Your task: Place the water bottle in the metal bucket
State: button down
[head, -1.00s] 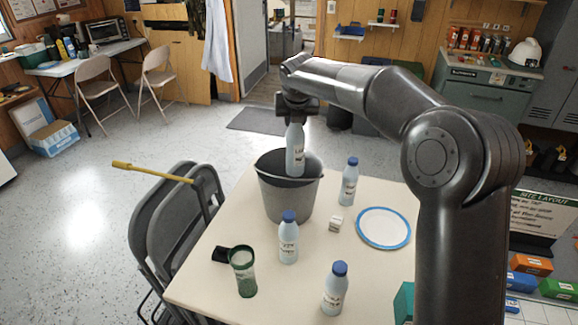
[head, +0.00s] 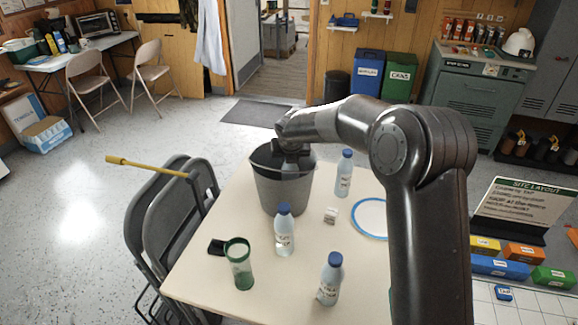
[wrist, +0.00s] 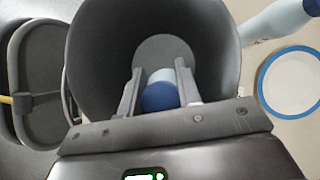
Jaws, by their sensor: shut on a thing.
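The grey metal bucket (head: 283,193) stands on the table's far left part. My gripper (wrist: 160,92) reaches down into the bucket's mouth. It is shut on a water bottle, whose blue cap (wrist: 160,97) shows between the fingers in the wrist view. The held bottle's lower part is mostly hidden, and I cannot tell whether it touches the bucket floor. Three other blue-capped bottles stand upright on the table: one right of the bucket (head: 344,174), one in front of it (head: 284,230) and one near the front (head: 331,280).
A green-rimmed cup (head: 240,265) and a small black item (head: 217,247) are at the table's left front. A small white block (head: 330,215) and a blue-rimmed plate (head: 370,217) lie right of the bucket. Folding chairs (head: 165,225) stand against the table's left side.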

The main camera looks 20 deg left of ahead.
jog(key=shift+f, duration=2)
jog(key=c, duration=1)
grip_release()
jog(key=shift+f, duration=0.2)
jog(key=shift+c, duration=0.2)
